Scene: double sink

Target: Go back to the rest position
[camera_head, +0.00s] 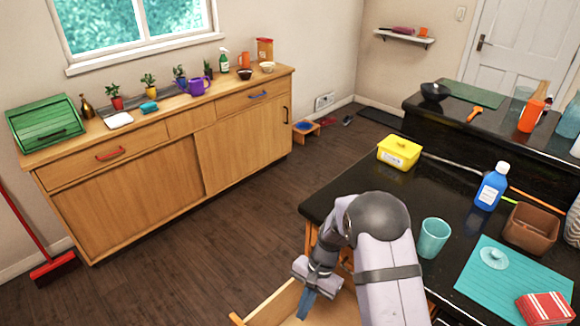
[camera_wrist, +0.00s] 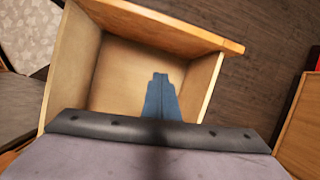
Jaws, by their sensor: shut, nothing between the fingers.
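My gripper (camera_head: 305,304) hangs from my arm at the bottom middle of the head view, low over an open wooden drawer (camera_head: 269,310). Its blue fingers are together with nothing between them. In the wrist view, my gripper (camera_wrist: 160,77) points into the drawer, whose front edge (camera_wrist: 165,24) is orange-brown wood. The part of the drawer floor that shows is bare; my gripper and wrist hide the rest.
The black table (camera_head: 330,203) beside my arm carries a yellow box (camera_head: 399,152), a teal cup (camera_head: 433,238), a blue bottle (camera_head: 491,187), a brown bin (camera_head: 530,228) and a teal mat (camera_head: 500,290). A wooden cabinet (camera_head: 150,190) stands at left. The floor between is clear.

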